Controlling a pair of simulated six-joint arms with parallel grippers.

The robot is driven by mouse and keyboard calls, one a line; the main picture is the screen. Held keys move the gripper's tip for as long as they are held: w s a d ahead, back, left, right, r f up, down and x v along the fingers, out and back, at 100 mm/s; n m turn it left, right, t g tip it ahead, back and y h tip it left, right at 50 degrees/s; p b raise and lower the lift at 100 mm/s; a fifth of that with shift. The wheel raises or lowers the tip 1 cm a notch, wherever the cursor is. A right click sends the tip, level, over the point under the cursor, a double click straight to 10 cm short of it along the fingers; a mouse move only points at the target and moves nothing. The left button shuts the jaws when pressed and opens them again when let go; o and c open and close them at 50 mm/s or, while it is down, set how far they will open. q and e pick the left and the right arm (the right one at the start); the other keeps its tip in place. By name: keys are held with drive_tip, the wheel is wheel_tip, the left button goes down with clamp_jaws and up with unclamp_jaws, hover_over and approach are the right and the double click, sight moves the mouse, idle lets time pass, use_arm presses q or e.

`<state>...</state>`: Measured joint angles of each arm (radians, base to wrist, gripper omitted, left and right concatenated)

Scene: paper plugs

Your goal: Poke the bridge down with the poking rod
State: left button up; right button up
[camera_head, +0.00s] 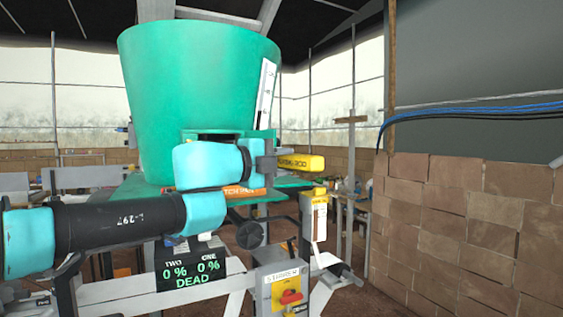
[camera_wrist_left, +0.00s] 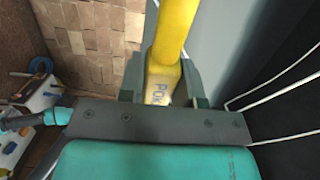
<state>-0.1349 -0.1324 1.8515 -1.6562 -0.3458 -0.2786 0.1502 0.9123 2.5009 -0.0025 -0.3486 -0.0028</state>
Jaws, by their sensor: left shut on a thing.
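The yellow poking rod (camera_head: 303,163) is held in my left gripper (camera_head: 270,163), in front of the large green hopper (camera_head: 195,85). In the left wrist view the rod (camera_wrist_left: 175,28) runs up and away from between the shut fingers (camera_wrist_left: 162,78), with lettering on its base. In the head view only a short stretch of the rod shows, pointing right. The bridge is not visible; the inside of the hopper is hidden by its wall. My right gripper is not in view.
A yellow switch box (camera_head: 287,293) with a red knob sits on the front frame. A brick wall (camera_head: 460,225) stands at the right, with blue cables (camera_head: 480,112) above it.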

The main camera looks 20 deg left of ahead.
sight(301, 164)
use_arm(q)
drive_tip(key=shift+s+d, duration=1.1)
drive_tip(key=shift+d, duration=0.25)
drive_tip(key=shift+s+d, duration=1.1)
drive_tip(key=shift+d, duration=0.25)
drive_tip(key=shift+d, duration=0.1)
